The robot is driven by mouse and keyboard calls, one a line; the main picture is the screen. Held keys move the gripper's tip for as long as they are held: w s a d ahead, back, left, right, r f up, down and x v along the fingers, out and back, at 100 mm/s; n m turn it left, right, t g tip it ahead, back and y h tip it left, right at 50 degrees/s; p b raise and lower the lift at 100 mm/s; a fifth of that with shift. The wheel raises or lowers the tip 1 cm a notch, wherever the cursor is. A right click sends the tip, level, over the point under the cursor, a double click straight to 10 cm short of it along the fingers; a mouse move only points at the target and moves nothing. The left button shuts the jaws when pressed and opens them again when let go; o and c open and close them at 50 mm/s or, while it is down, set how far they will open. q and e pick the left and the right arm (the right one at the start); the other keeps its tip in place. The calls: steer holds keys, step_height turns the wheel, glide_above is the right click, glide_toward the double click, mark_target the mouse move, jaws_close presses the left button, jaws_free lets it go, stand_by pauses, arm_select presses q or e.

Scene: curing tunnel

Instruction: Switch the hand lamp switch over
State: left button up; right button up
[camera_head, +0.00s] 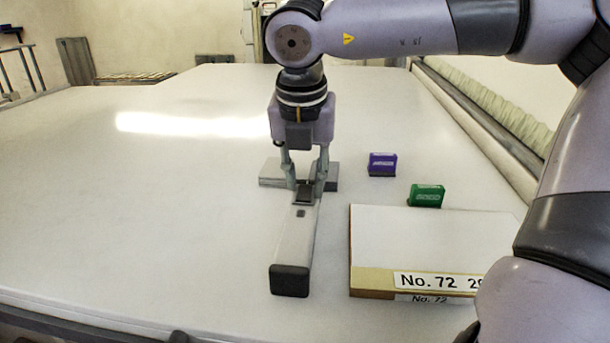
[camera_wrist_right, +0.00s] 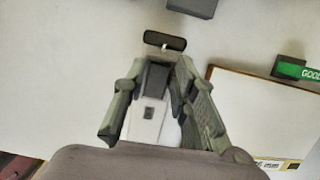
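The hand lamp (camera_head: 293,245) is a long pale grey body with a black end cap, lying on the table and pointing toward me. A dark block (camera_head: 304,193) and a small dark square (camera_head: 300,213) are on its top; I cannot tell which way the switch is set. My right gripper (camera_head: 305,188) points down over the lamp's far part, its fingers apart, one on each side of the dark block. The right wrist view shows the fingers (camera_wrist_right: 162,85) straddling the lamp (camera_wrist_right: 146,122); contact is unclear. My left gripper is in neither view.
Grey pieces (camera_head: 270,173) lie behind the gripper. A purple box (camera_head: 382,164) and a green box (camera_head: 427,196) stand to the right. A white-topped board (camera_head: 435,235) labelled "No. 72" lies right of the lamp. The table's left side is clear.

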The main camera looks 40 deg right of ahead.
steer(key=shift+o, duration=1.1)
steer(key=v, duration=1.2)
steer(key=shift+s+f, duration=0.1)
